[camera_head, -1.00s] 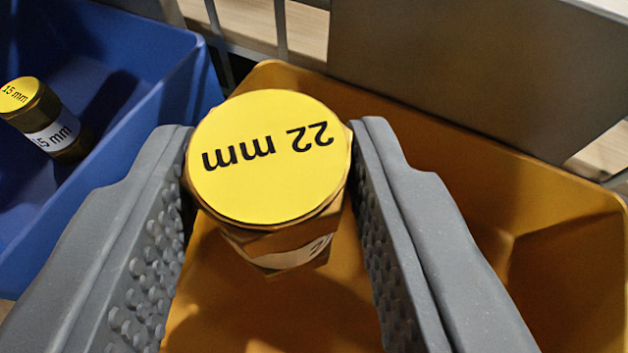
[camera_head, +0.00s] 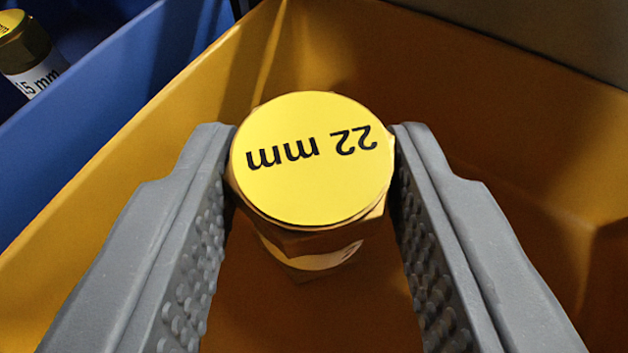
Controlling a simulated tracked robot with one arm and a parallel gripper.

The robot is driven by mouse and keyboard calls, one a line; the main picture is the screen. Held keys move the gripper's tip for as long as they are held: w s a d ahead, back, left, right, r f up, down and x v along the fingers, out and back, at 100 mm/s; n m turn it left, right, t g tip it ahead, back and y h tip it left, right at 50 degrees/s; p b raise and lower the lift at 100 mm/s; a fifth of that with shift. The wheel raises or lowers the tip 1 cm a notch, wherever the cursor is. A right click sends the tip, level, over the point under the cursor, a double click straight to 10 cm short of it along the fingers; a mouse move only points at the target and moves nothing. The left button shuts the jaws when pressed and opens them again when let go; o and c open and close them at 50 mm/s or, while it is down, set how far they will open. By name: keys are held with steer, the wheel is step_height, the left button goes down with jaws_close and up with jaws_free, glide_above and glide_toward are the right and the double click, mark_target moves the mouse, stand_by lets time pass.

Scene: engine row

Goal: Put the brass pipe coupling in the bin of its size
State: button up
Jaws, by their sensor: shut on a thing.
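The brass pipe coupling (camera_head: 312,165) has a yellow end cap that reads "22 mm", upside down in the picture, and a pale band lower on its body. My gripper (camera_head: 312,170) is shut on it, with one grey studded finger on each side. The coupling is roughly upright, seen from above, inside the walls of the yellow bin (camera_head: 130,165). Whether its lower end touches the bin floor I cannot tell. No size label on the yellow bin shows.
A blue bin (camera_head: 110,90) stands on the left, beside the yellow one. A brass coupling marked 15 mm (camera_head: 25,45) is in it. A grey panel (camera_head: 540,30) is behind the yellow bin. Its floor around the held coupling looks clear.

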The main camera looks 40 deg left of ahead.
steer(key=o, duration=1.1)
steer(key=shift+r, duration=0.1)
steer(key=shift+r+b, duration=0.35)
steer(key=shift+r, duration=0.1)
steer(key=p+v, duration=0.2)
steer(key=v, duration=1)
steer(key=shift+d, duration=0.1)
